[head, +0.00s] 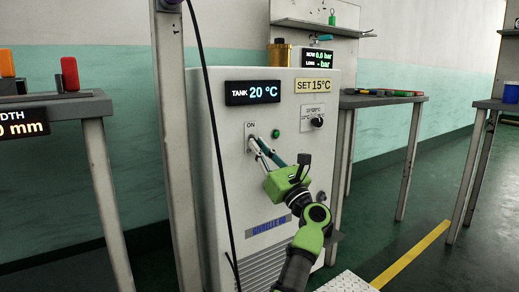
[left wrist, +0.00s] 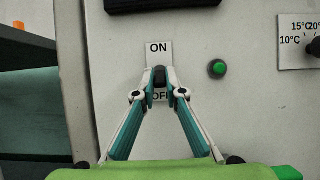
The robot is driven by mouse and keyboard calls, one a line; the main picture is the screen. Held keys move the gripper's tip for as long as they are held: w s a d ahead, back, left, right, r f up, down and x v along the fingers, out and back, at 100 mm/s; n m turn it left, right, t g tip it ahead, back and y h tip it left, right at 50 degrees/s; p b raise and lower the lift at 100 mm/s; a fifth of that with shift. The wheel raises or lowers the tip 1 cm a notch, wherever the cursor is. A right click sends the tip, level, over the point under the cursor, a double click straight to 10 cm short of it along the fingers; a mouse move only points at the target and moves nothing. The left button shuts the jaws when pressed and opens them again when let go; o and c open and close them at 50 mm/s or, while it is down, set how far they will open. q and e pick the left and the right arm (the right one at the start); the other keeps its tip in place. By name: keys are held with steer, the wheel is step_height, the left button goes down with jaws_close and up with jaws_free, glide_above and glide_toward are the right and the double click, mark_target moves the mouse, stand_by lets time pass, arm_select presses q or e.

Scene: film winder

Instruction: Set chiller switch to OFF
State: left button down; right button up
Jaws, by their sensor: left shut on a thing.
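The chiller is a pale grey cabinet (head: 228,195) with a display reading "TANK 20 °C". Its switch shows in the left wrist view as a dark lever (left wrist: 160,74) on a light plate, with "ON" (left wrist: 159,48) above and "OFF" (left wrist: 160,96) below, partly covered by my fingers. Which way the lever is set is hard to tell. My left gripper (head: 256,147) reaches the cabinet front from the right, its fingertips closed around the lever; it also shows in the left wrist view (left wrist: 160,84). In the head view the fingers hide the lever. My right gripper is not in view.
A green button (left wrist: 217,68) sits right of the switch, and a dark knob (head: 317,122) on a temperature dial further right. A black cable (head: 210,100) hangs in front of the cabinet's left side. Tables stand on both sides, with a grey post (head: 172,120) at left.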

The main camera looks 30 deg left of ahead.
arm_select(q)
steer(key=c, duration=2.1)
jaws_free()
steer(key=v, duration=1.2)
steer(key=shift+f, duration=0.1)
